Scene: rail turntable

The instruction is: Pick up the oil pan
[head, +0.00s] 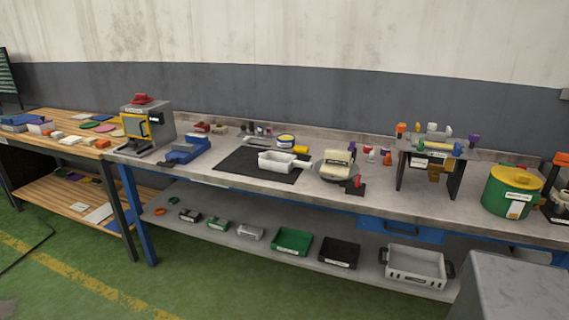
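No label that I can read names the oil pan, so I cannot tell for sure which thing it is. Several open trays could be it. A black tray (340,254) and a green tray (291,242) sit on the lower shelf of the grey bench. A larger light grey tray (415,267) with black handles sits to their right on that shelf. My gripper is not in view.
The grey bench top (385,198) holds a grey machine (157,120), a blue vise (187,151), a small stand (432,158) and a green drum (505,195). A wooden bench (72,135) stands at left. The green floor (190,270) in front looks clear.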

